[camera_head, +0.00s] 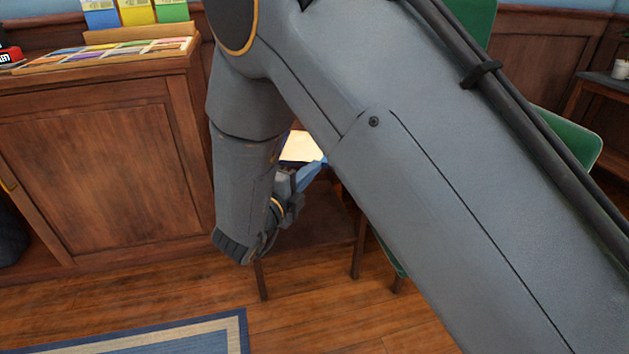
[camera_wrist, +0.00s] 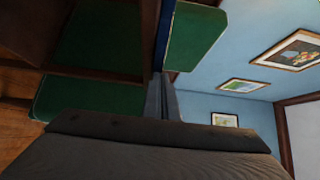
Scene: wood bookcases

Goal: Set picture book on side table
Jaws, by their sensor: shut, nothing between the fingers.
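A small dark wood side table (camera_head: 318,222) stands behind my arm in the head view; its legs and lower shelf show, and its top is mostly hidden. A pale, cream-coloured flat thing (camera_head: 300,147) shows in the gap between my arm links, at about the table's top. A blue piece (camera_head: 310,174) sits just below it, beside my gripper (camera_head: 288,192). These may be parts of the picture book, but I cannot tell. In the wrist view my gripper (camera_wrist: 163,98) is shut and empty, and a narrow dark blue strip (camera_wrist: 164,35) shows beyond its fingertips.
A wood cabinet (camera_head: 100,165) stands at left, with colourful books (camera_head: 110,52) on top. A green chair (camera_head: 568,138) is behind my arm; green chair parts (camera_wrist: 95,98) also fill the wrist view's left. A blue-edged rug (camera_head: 150,338) lies in front. Another table (camera_head: 605,85) stands far right.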

